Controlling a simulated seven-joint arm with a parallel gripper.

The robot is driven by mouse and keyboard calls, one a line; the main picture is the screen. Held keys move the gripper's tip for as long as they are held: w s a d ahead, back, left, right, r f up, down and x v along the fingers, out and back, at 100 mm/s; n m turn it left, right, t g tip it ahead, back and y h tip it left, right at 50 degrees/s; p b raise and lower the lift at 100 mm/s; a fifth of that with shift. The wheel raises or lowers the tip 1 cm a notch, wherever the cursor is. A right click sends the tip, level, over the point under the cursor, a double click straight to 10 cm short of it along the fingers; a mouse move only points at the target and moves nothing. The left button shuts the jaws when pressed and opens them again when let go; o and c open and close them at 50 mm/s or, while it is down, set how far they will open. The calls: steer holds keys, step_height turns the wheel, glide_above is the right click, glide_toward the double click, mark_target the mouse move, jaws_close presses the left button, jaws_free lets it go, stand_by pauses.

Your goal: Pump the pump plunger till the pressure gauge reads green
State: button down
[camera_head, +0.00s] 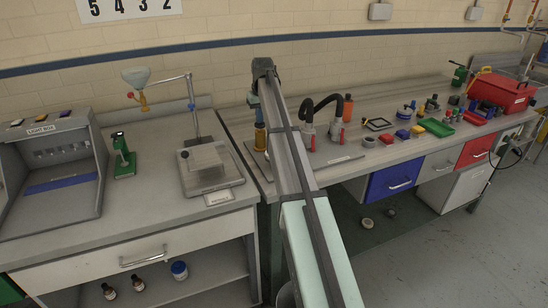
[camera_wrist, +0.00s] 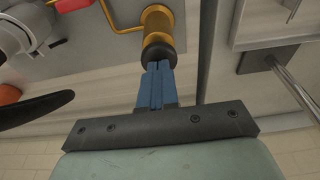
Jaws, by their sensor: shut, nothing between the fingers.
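The pump plunger seems to be the upright brass-yellow cylinder (camera_head: 260,137) at the left end of the right bench. In the wrist view the brass body (camera_wrist: 158,20) has a black knob (camera_wrist: 158,50) at the near end. My gripper (camera_wrist: 157,66) has its blue fingers pressed together, tips at or very close to the knob; I cannot tell whether they touch. In the head view my gripper (camera_head: 254,102) is above the cylinder, partly behind my arm. I cannot make out a pressure gauge or its reading in either view.
The right bench holds several small parts, a green tray (camera_head: 436,127) and a red toolbox (camera_head: 500,90).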

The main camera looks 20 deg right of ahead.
steer(key=shift+r, duration=2)
steer(key=shift+f, duration=0.2)
steer(key=shift+f, duration=1.85)
steer(key=shift+r, duration=2.05)
steer(key=shift+r, duration=2.5)
